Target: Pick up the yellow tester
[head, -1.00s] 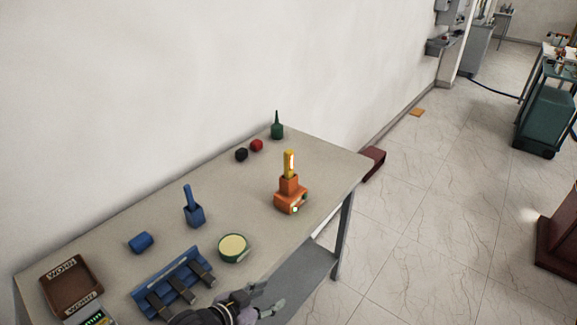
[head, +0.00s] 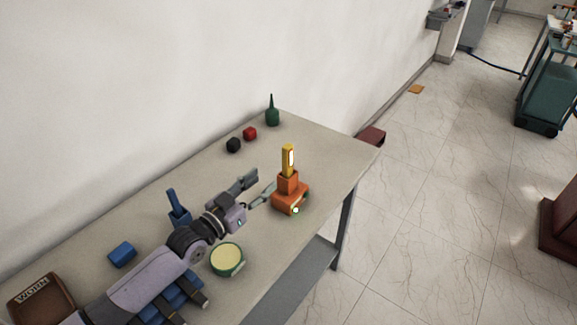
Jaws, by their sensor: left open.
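The yellow tester (head: 288,160) stands upright in an orange holder (head: 290,195) near the right end of the table, in the head view. My left gripper (head: 261,186) is open and empty. Its fingers point toward the tester and the holder from the left, with one fingertip close to the holder's left side. I cannot tell whether that fingertip touches the holder. My right gripper is not in view.
On the table (head: 325,150) are a green bottle (head: 272,116), a red piece (head: 250,133), a black piece (head: 233,145) and a blue block (head: 122,255). A round green-rimmed tin (head: 227,260) and a blue rack (head: 180,305) lie near my left arm.

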